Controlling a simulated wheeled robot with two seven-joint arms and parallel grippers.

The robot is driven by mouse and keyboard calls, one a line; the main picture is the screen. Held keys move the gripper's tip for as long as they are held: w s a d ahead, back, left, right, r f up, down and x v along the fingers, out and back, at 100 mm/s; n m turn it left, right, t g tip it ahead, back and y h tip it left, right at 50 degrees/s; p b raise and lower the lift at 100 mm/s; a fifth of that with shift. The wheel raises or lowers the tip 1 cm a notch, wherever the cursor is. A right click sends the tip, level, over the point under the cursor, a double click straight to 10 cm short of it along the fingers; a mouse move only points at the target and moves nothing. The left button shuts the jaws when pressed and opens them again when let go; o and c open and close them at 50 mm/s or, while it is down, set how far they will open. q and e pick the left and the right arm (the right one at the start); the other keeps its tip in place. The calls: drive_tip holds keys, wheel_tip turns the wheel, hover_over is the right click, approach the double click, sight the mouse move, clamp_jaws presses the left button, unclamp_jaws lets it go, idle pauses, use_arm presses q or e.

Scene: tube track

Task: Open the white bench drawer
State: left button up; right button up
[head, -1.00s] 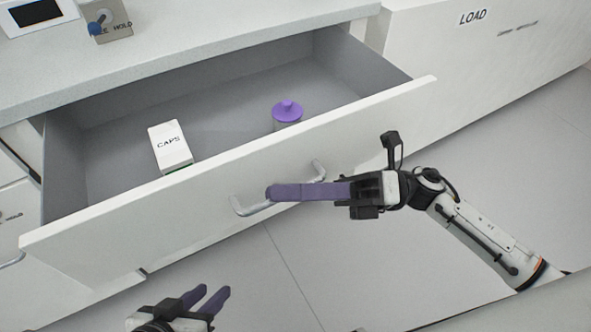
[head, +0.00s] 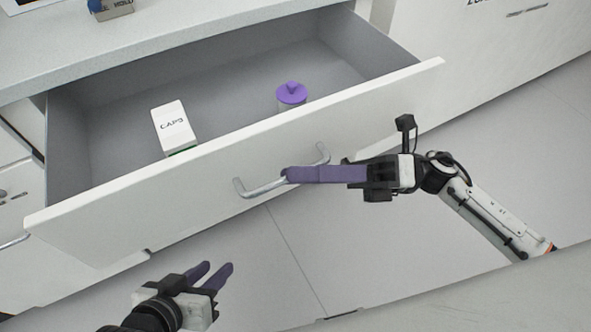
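The white bench drawer (head: 380,103) is pulled well out from the bench, and its grey interior shows. Its metal bar handle (head: 262,188) is on the front panel. My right gripper (head: 290,175) is at the handle, its purple fingers overlapping the bar's middle. The fingers are seen edge-on, so I cannot tell whether they are closed on the bar. My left gripper (head: 217,273) is low in the view, in front of the drawer and apart from it, with its two purple fingers spread and nothing between them.
Inside the drawer are a white CAPS box (head: 173,127) and a container with a purple lid (head: 291,93). The countertop (head: 200,35) runs above. A white cabinet (head: 480,50) stands to the right. The floor (head: 300,250) before the drawer is clear.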

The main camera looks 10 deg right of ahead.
drive_tip(key=v, duration=0.8)
drive_tip(key=shift+d, duration=0.3)
drive_tip(key=shift+f, duration=0.1)
